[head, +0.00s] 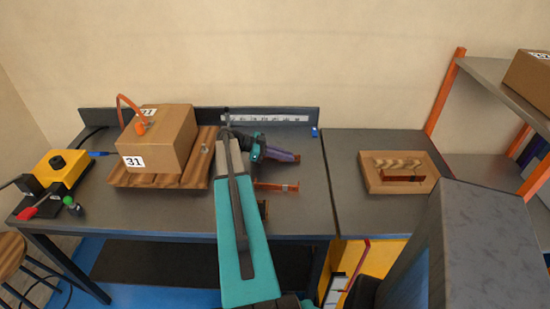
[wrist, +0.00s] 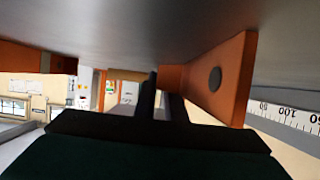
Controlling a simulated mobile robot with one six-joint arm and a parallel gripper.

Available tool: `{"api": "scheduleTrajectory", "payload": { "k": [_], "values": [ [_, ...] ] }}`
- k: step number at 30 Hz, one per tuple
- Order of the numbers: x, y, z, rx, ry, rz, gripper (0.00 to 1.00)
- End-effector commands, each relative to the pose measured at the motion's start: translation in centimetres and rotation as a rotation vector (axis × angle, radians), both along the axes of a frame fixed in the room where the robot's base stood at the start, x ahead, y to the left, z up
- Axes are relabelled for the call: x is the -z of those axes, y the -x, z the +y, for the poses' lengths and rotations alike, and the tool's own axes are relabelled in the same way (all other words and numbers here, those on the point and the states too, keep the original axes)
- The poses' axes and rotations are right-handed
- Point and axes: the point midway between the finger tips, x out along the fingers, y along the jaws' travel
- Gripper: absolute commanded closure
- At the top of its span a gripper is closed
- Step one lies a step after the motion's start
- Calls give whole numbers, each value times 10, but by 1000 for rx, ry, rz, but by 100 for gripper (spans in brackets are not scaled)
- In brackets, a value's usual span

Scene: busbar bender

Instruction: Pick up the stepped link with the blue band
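In the wrist view an orange-brown copper part with a round hole (wrist: 222,75) stands very close, its edge passing behind one finger. I see no blue band on it and cannot tell which part it is. My gripper (wrist: 163,100) shows two dark fingers a small gap apart; whether they hold anything is unclear. In the head view a copper link with a pale band (head: 272,186) lies on the bench right of my teal arm. A second copper piece (head: 263,208) is partly hidden by the arm. Another copper link (head: 412,176) lies in a wooden tray (head: 375,185).
A cardboard box marked 31 (head: 160,140) sits on a ribbed wooden board (head: 200,170) left of my arm. A yellow and black control box (head: 62,170) is at far left. A scale strip (head: 265,119) runs along the back. Shelving (head: 450,85) stands right.

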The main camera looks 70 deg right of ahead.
Motion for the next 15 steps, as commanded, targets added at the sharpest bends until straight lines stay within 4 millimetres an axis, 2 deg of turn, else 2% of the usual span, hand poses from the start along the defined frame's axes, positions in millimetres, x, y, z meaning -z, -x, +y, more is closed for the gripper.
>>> {"api": "scheduleTrajectory", "payload": {
  "k": [15],
  "values": [
    [2,-1,0,-2,-3,-3,100]
  ]
}}
